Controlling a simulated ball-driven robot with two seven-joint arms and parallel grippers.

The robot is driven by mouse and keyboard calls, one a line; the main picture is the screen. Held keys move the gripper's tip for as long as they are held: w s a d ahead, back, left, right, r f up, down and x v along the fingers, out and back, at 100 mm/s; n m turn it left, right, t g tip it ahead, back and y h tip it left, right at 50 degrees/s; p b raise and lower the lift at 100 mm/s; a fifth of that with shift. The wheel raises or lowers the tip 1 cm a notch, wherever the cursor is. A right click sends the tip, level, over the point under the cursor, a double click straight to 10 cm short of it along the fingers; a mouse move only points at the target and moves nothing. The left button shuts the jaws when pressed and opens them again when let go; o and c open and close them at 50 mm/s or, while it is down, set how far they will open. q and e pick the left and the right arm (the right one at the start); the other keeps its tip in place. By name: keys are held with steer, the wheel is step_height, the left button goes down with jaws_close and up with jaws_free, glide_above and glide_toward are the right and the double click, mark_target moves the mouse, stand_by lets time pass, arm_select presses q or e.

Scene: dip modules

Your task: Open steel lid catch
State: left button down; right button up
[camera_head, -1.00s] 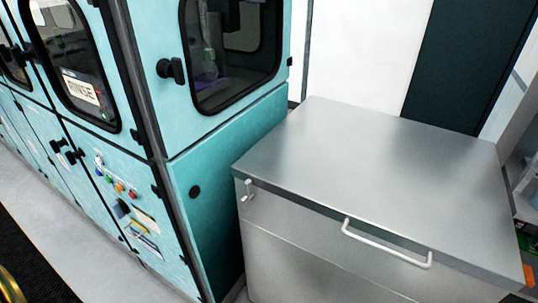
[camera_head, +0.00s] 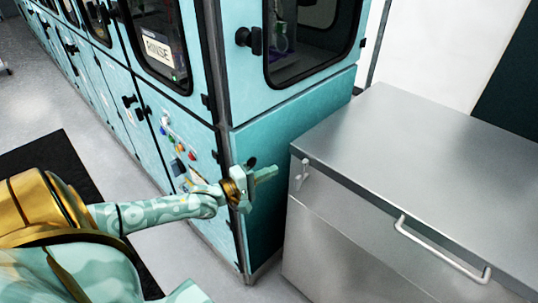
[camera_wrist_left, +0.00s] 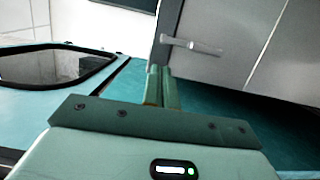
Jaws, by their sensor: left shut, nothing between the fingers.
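The steel lid catch (camera_head: 304,172) is a small bright metal lever on the front left corner of a steel chest (camera_head: 330,240), just under its flat lid (camera_head: 430,140). It also shows in the left wrist view (camera_wrist_left: 190,46), just ahead of my fingertips. My left gripper (camera_head: 268,173) is shut and empty, to the left of the catch and apart from it in the head view. Its closed fingers (camera_wrist_left: 162,86) point toward the chest in the left wrist view. The lid lies flat on the chest. My right gripper is not in view.
A white bar handle (camera_head: 440,250) sticks out from the chest's front. A teal cabinet row (camera_head: 290,130) with windows, black latches and a RINSE sign (camera_head: 158,48) stands left of the chest. A black mat (camera_head: 50,160) lies on the grey floor at the left.

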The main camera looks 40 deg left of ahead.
mark_target(304, 160)
arm_select(q)
steer(key=b+x, duration=0.1)
steer(key=x, duration=0.6)
steer(key=shift+w, duration=0.2)
steer(key=shift+d+r+m+p, duration=0.3)
steer(key=shift+m+p, duration=0.2)
steer(key=shift+p, duration=0.15)
steer(key=shift+d, duration=0.1)
steer(key=shift+f+m, duration=0.2)
steer(key=shift+m, duration=0.1)
steer(key=shift+s, duration=0.1)
